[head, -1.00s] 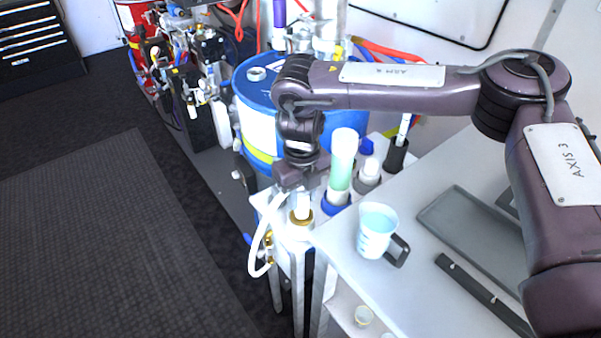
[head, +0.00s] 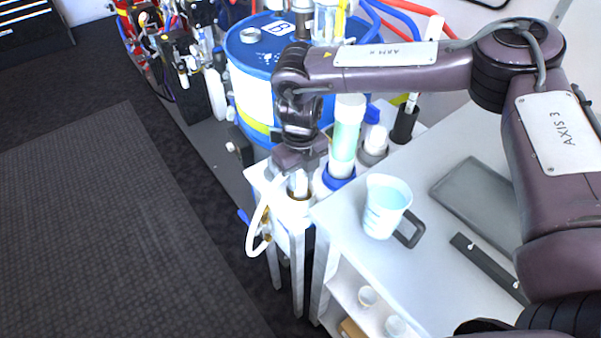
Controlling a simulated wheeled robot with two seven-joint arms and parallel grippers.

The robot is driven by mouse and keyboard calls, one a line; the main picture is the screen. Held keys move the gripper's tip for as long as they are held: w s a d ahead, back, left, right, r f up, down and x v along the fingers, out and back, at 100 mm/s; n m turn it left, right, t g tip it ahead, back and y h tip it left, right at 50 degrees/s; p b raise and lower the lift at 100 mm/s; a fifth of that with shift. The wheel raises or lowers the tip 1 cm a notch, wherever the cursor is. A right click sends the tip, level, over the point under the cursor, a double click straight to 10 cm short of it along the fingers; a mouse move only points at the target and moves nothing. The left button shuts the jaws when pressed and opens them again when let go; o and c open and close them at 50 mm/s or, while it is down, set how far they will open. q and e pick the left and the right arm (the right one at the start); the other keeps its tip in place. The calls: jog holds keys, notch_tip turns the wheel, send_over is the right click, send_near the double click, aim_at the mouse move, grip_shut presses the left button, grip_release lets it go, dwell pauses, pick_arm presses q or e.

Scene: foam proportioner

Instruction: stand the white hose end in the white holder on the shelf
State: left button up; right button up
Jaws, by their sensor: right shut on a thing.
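My right gripper (head: 298,174) points down and is shut on the white hose end (head: 299,187). The white hose (head: 254,225) loops down to the left of the gripper. The hose end stands roughly upright, right at a white holder with a brass-coloured rim (head: 300,203) on the small white shelf (head: 258,177). The gripper hides part of the hose end, and I cannot tell how deep it sits in the holder. My left gripper is out of view.
Close right stand a tall greenish cylinder (head: 346,135) in a blue-ringed holder, a white bottle (head: 375,140) and a black holder (head: 404,125). A measuring jug (head: 385,207) and grey tray (head: 478,200) are on the bench. A blue drum (head: 255,60) stands behind.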

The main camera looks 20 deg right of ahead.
jog(key=shift+f, duration=0.25)
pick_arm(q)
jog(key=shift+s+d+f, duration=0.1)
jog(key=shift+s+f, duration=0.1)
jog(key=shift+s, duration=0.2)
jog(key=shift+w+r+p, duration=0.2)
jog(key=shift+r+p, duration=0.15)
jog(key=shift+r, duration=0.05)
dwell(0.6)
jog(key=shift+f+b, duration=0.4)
pick_arm(e)
jog(key=shift+f, duration=0.55)
jog(key=o, duration=0.9)
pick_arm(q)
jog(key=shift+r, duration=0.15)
pick_arm(e)
jog(key=shift+r, duration=0.15)
